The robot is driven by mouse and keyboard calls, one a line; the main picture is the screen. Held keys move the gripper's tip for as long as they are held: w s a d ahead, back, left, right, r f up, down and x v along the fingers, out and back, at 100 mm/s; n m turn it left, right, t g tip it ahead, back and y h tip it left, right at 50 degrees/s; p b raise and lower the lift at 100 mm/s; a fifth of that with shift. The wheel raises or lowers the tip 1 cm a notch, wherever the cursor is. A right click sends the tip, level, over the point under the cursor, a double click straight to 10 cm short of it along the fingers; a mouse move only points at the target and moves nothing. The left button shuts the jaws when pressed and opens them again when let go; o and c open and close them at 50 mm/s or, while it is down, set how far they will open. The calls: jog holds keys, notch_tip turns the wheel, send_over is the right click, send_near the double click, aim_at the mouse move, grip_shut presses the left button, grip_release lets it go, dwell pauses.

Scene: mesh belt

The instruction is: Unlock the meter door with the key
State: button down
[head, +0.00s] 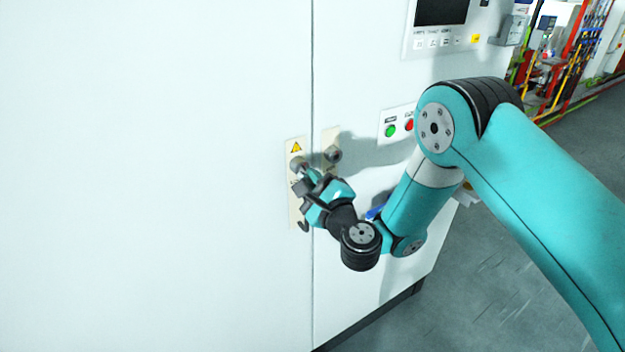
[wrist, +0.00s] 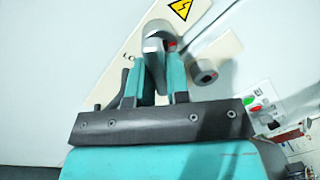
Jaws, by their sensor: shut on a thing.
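The meter door is part of a white cabinet front (head: 200,200), with a vertical seam right of its lock plate (head: 294,225). The plate carries a yellow warning triangle (head: 296,147), also in the wrist view (wrist: 181,8). My gripper (head: 309,179) is at the plate, just below a round grey lock cylinder (head: 298,163). In the wrist view, my gripper (wrist: 156,68) has its teal fingers shut on the key (wrist: 153,46), mostly hidden between them. The key's far end meets the grey cylinder (wrist: 160,28); I cannot tell how deep it sits.
A second round knob (head: 333,154) stands out on a plate right of the seam, close to my gripper; it also shows in the wrist view (wrist: 203,72). Green (head: 390,131) and red (head: 409,125) buttons are farther right. A screen (head: 441,11) is above.

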jog(key=shift+a+r+m+p, duration=0.1)
jog(key=shift+r+m+p, duration=0.1)
jog(key=shift+m+p, duration=0.5)
jog(key=shift+a+r+m+p, duration=0.1)
jog(key=shift+r+m+p, duration=0.05)
jog(key=shift+m+p, duration=0.55)
jog(key=shift+s+d+m, duration=0.1)
jog(key=shift+m, duration=0.2)
jog(key=shift+f, duration=0.1)
jog(key=shift+w+p, duration=0.3)
jog(key=shift+p, duration=0.65)
jog(key=c, duration=1)
grip_release()
jog(key=shift+f, duration=0.1)
jog(key=shift+s, duration=0.1)
